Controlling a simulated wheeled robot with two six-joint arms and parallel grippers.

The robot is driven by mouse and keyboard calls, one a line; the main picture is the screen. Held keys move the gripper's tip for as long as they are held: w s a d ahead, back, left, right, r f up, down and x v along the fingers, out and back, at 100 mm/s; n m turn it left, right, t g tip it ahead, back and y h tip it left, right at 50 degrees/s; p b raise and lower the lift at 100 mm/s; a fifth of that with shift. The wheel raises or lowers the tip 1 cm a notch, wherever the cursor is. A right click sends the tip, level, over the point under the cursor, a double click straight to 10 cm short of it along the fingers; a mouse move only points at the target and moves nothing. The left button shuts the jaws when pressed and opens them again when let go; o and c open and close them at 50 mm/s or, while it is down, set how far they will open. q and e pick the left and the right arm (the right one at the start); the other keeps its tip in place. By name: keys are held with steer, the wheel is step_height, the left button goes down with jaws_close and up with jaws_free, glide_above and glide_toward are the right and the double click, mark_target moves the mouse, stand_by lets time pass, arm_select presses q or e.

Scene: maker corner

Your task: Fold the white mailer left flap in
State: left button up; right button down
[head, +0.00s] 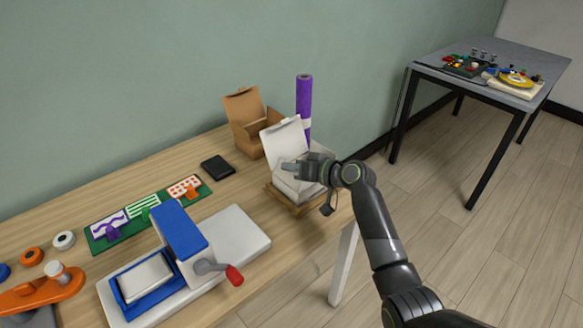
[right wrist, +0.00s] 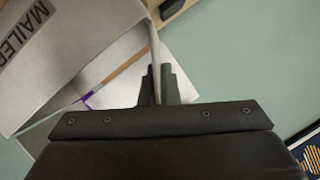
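The white mailer (head: 283,137) stands at the right end of the workbench with its lid raised, on a wooden base (head: 293,209). In the right wrist view, its lid (right wrist: 70,55) carries a dark MAILER label at the left. My right gripper (head: 286,168) reaches over the box to its left side. In the right wrist view, the two fingers (right wrist: 158,88) stand close together on either side of a thin white flap (right wrist: 154,50), which looks like the left flap. The gripper hides part of the box inside. My left gripper is not in view.
A brown carton (head: 247,138) and a purple roll (head: 304,97) stand just behind the mailer. A black wallet-like item (head: 217,167) lies to the left. A blue and white press (head: 180,245) with a red-handled lever stands in front. A grey side table (head: 480,58) stands far right.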

steer(key=c, duration=1.7)
jaws_free()
steer(key=v, duration=1.7)
steer(key=shift+s+d+r, duration=0.1)
steer(key=shift+d+r, duration=0.05)
steer(key=shift+d, duration=0.05)
